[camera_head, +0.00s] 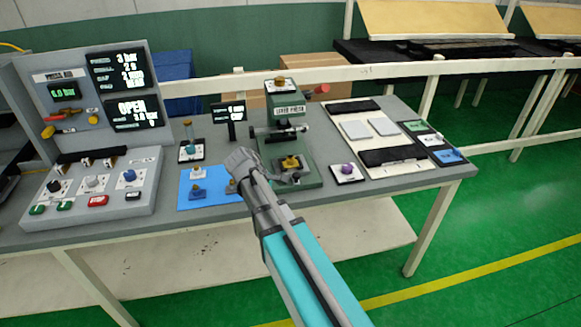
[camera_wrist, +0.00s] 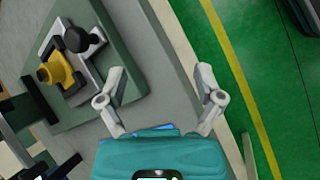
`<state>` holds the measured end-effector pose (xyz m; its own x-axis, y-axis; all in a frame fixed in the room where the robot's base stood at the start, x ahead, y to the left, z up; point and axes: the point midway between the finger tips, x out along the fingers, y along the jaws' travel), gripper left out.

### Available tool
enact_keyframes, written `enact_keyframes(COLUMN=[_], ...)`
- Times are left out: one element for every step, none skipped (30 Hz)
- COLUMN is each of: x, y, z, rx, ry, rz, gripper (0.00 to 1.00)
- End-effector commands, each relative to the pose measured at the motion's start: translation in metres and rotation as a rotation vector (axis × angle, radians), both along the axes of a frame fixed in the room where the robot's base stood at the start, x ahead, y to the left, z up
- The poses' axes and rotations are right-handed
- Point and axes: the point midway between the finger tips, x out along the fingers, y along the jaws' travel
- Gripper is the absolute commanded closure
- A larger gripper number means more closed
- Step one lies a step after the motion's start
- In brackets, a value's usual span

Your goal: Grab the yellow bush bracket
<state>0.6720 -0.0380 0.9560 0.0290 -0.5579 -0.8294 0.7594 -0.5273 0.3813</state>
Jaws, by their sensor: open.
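The yellow bush bracket (camera_head: 290,162) sits in the dark fixture on the base of the green lever press (camera_head: 287,105). In the wrist view the yellow bracket (camera_wrist: 62,75) shows at the upper left, in a grey holder with a dark round knob (camera_wrist: 76,39) beside it. My gripper (camera_head: 262,170) is in front of the press in the head view. In the wrist view my gripper (camera_wrist: 160,72) is open and empty, its fingers spread wide and to the right of the bracket, apart from it.
A blue mat (camera_head: 212,200) with small parts lies left of my gripper. A control panel (camera_head: 90,190) fills the table's left. A small display (camera_head: 230,111) stands behind. A white plate with a purple knob (camera_head: 347,172) and a tray (camera_head: 375,108) are to the right.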

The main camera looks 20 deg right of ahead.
Motion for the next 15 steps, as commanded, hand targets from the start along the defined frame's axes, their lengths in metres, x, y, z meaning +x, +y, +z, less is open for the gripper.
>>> enact_keyframes(x=[0.02, 0.028, 0.038, 0.046, 0.053, 0.063, 0.071, 0.078, 0.088, 0.095, 0.101, 0.109, 0.114, 0.118, 0.124], y=[0.002, 0.001, 0.001, 0.002, 0.003, 0.004, 0.005, 0.006, 0.008, 0.01, 0.011, 0.014, 0.015, 0.017, 0.02], z=[-0.001, 0.001, 0.004, 0.006, 0.008, 0.011, 0.014, 0.017, 0.021, 0.024, 0.027, 0.03, 0.033, 0.036, 0.039], rx=[-0.055, -0.089, -0.134, -0.168, -0.202, -0.247, -0.281, -0.315, -0.36, -0.391, -0.422, -0.459, -0.484, -0.507, -0.535], ry=[0.035, 0.058, 0.092, 0.117, 0.143, 0.179, 0.207, 0.236, 0.274, 0.304, 0.331, 0.368, 0.393, 0.417, 0.445], rz=[0.064, 0.102, 0.152, 0.188, 0.224, 0.269, 0.302, 0.334, 0.374, 0.402, 0.427, 0.457, 0.477, 0.495, 0.516], gripper=[0.14, 0.14, 0.14, 0.14, 0.14, 0.14, 0.14, 0.14, 0.14, 0.14, 0.14, 0.14, 0.14, 0.14, 0.14])
